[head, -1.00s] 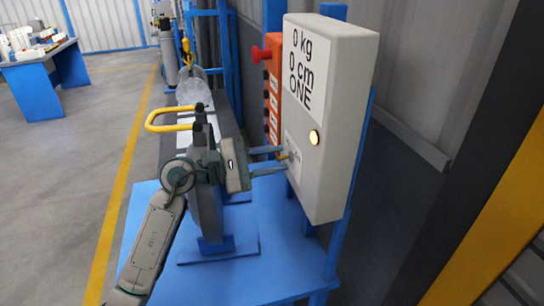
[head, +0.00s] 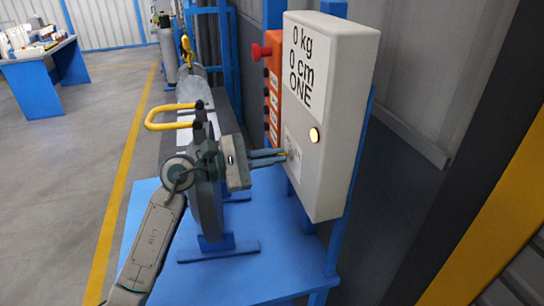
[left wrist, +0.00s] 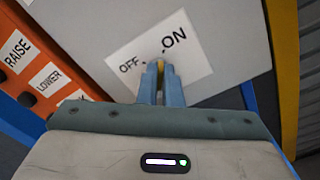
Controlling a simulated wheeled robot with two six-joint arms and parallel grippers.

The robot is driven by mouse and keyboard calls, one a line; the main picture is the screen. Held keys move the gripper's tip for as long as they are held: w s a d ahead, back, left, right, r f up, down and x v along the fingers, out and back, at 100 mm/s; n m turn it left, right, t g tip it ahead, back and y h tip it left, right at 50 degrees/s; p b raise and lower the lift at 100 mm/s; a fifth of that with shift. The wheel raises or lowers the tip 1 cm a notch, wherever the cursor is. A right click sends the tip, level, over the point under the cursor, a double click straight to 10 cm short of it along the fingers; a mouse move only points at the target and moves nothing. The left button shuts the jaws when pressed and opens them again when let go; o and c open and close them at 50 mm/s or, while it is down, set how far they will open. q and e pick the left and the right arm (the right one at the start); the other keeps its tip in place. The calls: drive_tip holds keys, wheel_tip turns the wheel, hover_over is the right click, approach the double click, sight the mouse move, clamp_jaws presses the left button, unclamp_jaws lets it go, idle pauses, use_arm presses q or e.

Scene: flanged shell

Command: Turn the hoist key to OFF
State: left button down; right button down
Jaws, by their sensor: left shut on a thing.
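The hoist key (left wrist: 163,63) is a small yellowish piece on a white label (left wrist: 187,45) marked OFF on the left and ON on the right, in the left wrist view. The label is on the side of the pale control box (head: 328,130). My left gripper (head: 285,155) reaches the box from the left and is shut on the key; its blue fingers (left wrist: 161,80) hide most of it. The key's exact angle is hard to tell. My right gripper is not in view.
An orange panel (head: 273,90) with a red knob (head: 258,51) stands beside the box, labelled RAISE and LOWER. A grey wheel with a yellow handle (head: 170,121) stands on the blue table (head: 270,220). A yellow hook (head: 187,50) hangs behind.

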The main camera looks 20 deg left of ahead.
use_arm(q)
drive_tip(key=n+p, duration=0.1)
drive_tip(key=n, duration=0.3)
drive_tip(key=shift+r, duration=0.15)
drive_tip(key=n+p, duration=0.2)
drive_tip(key=n, duration=0.2)
drive_tip(key=n+p, duration=0.3)
drive_tip(key=n, duration=0.1)
drive_tip(key=n+p, duration=0.3)
drive_tip(key=n, duration=0.1)
drive_tip(key=shift+w+a, duration=0.2)
drive_tip(key=shift+w, duration=0.05)
drive_tip(key=c, duration=1.6)
unclamp_jaws()
